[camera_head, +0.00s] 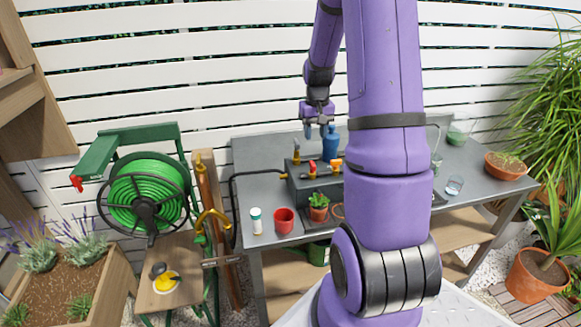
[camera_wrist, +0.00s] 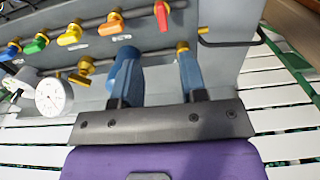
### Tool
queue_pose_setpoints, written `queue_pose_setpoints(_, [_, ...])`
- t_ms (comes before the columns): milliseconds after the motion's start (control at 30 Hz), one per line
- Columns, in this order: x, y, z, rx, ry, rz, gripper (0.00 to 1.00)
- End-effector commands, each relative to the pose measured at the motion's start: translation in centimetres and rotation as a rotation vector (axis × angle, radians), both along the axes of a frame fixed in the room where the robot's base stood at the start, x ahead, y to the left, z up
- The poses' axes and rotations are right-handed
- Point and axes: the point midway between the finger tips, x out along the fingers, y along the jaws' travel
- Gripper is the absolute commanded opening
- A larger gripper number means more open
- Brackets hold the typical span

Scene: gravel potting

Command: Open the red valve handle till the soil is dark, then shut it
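My gripper (camera_head: 316,130) is raised over the back of the bench, above the valve box (camera_head: 315,187). In the wrist view my gripper (camera_wrist: 156,62) is open, its two blue-grey fingers apart with nothing held between them. The red valve handle (camera_wrist: 161,15) is beyond the fingertips, not touched. It also shows as a small red handle (camera_head: 313,166) in the head view. A small plant in a terracotta pot (camera_head: 318,214) stands at the box's front. Its soil is too small to judge, and no water flow is visible.
Orange (camera_wrist: 117,21), yellow (camera_wrist: 70,35), green and blue handles line the box beside the red one. A gauge (camera_wrist: 53,97) and a blue cylinder (camera_head: 331,141) are close by. A red cup (camera_head: 284,220) stands left. My arm hides the bench's middle.

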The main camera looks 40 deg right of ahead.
Motion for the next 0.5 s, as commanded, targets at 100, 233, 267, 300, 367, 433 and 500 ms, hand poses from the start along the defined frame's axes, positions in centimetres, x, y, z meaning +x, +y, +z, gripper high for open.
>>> queue_pose_setpoints(100, [-0.5, -0.4, -0.4, -0.007, -0.010, -0.010, 0.39])
queue_pose_setpoints(233, [-0.5, -0.4, -1.9, -0.006, -0.007, -0.009, 0.39])
queue_pose_setpoints(267, [-0.5, -0.4, -2.4, -0.005, -0.006, -0.009, 0.39])
queue_pose_setpoints(300, [-0.5, -0.4, -3.1, -0.004, -0.005, -0.009, 0.39])
queue_pose_setpoints(367, [-0.5, -0.4, -4.2, -0.004, -0.005, -0.009, 0.39])
queue_pose_setpoints(433, [-0.5, -0.4, -5.5, -0.005, -0.005, -0.009, 0.39])
queue_pose_setpoints(500, [-0.4, -0.4, -6.7, -0.005, -0.005, -0.008, 0.39])
